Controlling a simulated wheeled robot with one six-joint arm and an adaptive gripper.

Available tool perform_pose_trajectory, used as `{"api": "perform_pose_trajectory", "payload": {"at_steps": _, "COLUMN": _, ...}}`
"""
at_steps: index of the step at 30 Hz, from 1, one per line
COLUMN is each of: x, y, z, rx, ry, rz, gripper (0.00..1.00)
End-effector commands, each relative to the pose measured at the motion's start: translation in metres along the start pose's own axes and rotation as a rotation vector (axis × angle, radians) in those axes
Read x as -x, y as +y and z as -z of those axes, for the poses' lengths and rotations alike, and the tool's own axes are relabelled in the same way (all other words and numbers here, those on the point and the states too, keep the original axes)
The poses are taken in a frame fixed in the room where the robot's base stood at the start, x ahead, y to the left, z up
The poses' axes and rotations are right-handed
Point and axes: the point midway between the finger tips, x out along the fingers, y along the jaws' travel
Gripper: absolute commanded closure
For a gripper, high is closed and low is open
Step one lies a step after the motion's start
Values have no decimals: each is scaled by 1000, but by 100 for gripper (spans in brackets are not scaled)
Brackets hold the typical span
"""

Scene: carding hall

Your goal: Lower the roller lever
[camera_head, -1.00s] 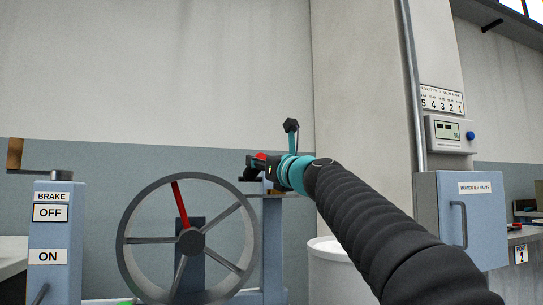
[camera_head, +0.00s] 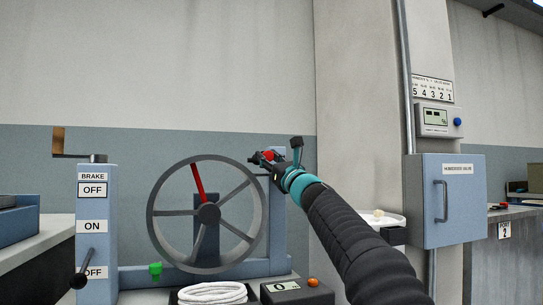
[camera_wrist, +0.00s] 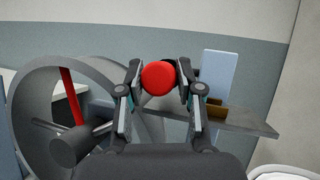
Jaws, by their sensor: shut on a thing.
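A round red knob (camera_wrist: 159,77), which I take to be the roller lever's end, sits between the fingers of my gripper (camera_wrist: 160,92) in the wrist view. My gripper is shut on it. In the head view my gripper (camera_head: 264,160) is at the top of the blue-grey post (camera_head: 277,220), right of the big wheel, and a bit of the red knob (camera_head: 268,155) shows there. The lever's shaft is hidden behind the gripper and the knob.
The large grey wheel (camera_head: 160,222) with one red spoke stands close left of my gripper. A brake post (camera_head: 97,210) is at the left. A humidifier valve box (camera_head: 447,205) is at the right. White coiled sliver (camera_head: 211,292) lies below the wheel.

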Motion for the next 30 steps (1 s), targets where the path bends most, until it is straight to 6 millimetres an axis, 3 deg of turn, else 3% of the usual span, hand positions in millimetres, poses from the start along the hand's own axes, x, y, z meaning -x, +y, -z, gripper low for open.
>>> {"api": "perform_pose_trajectory", "payload": {"at_steps": 16, "x": -3, "y": 1, "z": 4, "rx": 1, "ry": -8, "rz": -7, "gripper": 100}}
{"api": "perform_pose_trajectory", "payload": {"at_steps": 17, "x": -3, "y": 1, "z": 4, "rx": 1, "ry": -8, "rz": -7, "gripper": 57}}
{"api": "perform_pose_trajectory", "payload": {"at_steps": 18, "x": -3, "y": 1, "z": 4, "rx": 1, "ry": -8, "rz": -7, "gripper": 47}}
{"api": "perform_pose_trajectory", "payload": {"at_steps": 19, "x": -2, "y": 0, "z": 4, "rx": 1, "ry": -8, "rz": -6, "gripper": 43}}
{"api": "perform_pose_trajectory", "payload": {"at_steps": 30, "x": 1, "y": -9, "z": 3, "rx": 7, "ry": -6, "rz": 7, "gripper": 43}}
